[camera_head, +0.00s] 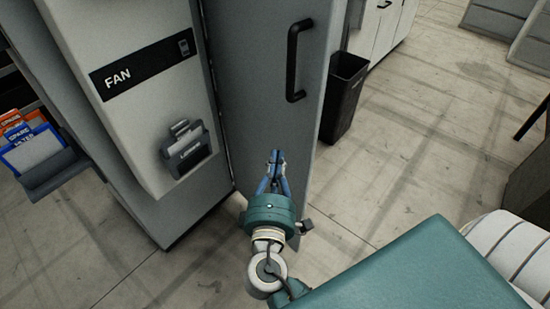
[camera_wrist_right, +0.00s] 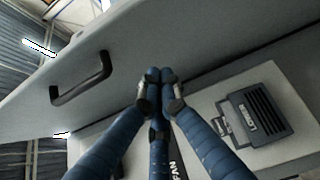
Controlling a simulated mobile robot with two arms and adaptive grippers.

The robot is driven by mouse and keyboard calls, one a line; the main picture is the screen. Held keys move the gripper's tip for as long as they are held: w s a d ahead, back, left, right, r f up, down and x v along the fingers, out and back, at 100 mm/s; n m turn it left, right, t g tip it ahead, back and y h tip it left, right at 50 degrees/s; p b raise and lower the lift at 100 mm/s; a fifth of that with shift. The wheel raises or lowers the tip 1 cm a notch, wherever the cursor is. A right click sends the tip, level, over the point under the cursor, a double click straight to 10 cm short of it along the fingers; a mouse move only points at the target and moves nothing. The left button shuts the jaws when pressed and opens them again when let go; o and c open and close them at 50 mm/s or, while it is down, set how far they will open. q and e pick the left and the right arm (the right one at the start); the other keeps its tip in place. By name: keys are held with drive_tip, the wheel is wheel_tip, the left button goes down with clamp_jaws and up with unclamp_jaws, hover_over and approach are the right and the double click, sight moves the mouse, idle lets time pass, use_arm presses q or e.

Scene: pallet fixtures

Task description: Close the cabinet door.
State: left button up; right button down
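The grey cabinet door (camera_head: 262,95) stands open at an angle to the cabinet front (camera_head: 160,110), which carries a black FAN label. A black bar handle (camera_head: 291,60) is on the door's upper right part. My right gripper (camera_head: 277,156) is in front of the lower part of the door, below the handle, with its blue fingers together and nothing seen between them. In the right wrist view the fingertips (camera_wrist_right: 160,76) meet before the door panel (camera_wrist_right: 190,40), with the handle (camera_wrist_right: 82,80) to their left. I cannot tell whether they touch the door. My left gripper is not in view.
A bin of orange and blue folders (camera_head: 32,145) hangs at the left. A black waste bin (camera_head: 345,95) stands behind the door's right edge. The concrete floor (camera_head: 410,140) to the right is clear.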

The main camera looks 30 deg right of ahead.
drive_tip(key=p, duration=0.2)
approach(291, 118)
drive_tip(key=w+a, duration=0.1)
drive_tip(key=w, duration=0.2)
drive_tip(key=d+p, duration=0.1)
drive_tip(key=d, duration=0.1)
drive_tip(key=w+d, duration=0.1)
drive_tip(key=shift+d+p, duration=0.4)
drive_tip(key=shift+w, duration=0.1)
